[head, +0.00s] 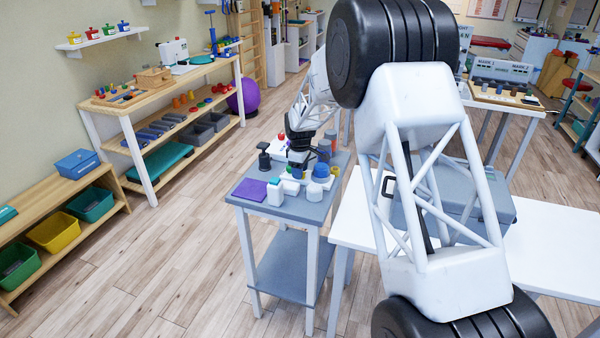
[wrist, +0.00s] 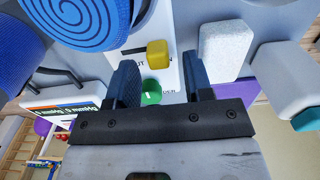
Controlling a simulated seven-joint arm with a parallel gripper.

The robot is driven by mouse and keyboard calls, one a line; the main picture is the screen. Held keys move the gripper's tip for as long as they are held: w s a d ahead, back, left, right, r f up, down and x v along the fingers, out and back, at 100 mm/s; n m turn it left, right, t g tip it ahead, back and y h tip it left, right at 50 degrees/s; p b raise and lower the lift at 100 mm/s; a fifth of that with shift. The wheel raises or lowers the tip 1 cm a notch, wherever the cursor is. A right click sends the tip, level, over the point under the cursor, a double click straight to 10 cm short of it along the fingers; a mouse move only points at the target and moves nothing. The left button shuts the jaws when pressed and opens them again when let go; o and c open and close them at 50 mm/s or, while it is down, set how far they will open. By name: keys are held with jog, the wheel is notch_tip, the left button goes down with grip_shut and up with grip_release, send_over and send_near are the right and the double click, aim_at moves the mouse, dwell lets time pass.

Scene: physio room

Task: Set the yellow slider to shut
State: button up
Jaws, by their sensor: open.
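The yellow slider (wrist: 157,53) shows in the wrist view as a small block on a white panel (wrist: 165,17). Letters show on both sides of it, partly hidden: "UT" on the left and what looks like an "N" on the right. Which end the slider is at, I cannot tell. My gripper (wrist: 161,75) is open and empty, its dark fingers apart, with the slider just beyond the gap between the tips. A green button (wrist: 152,91) shows between the fingers. In the head view my gripper (head: 299,156) is low over the small grey table (head: 314,211); the slider cannot be made out there.
A blue spiral-topped object (wrist: 85,18) stands close left of the panel. A white block (wrist: 221,50) is close right, and a white-and-teal one (wrist: 286,78) farther right. A purple mat (head: 250,190) lies at the table's front left. A white table (head: 352,222) adjoins on the right.

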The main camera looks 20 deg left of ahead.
jog(key=shift+f, duration=0.5)
jog(key=shift+c, duration=0.5)
grip_shut()
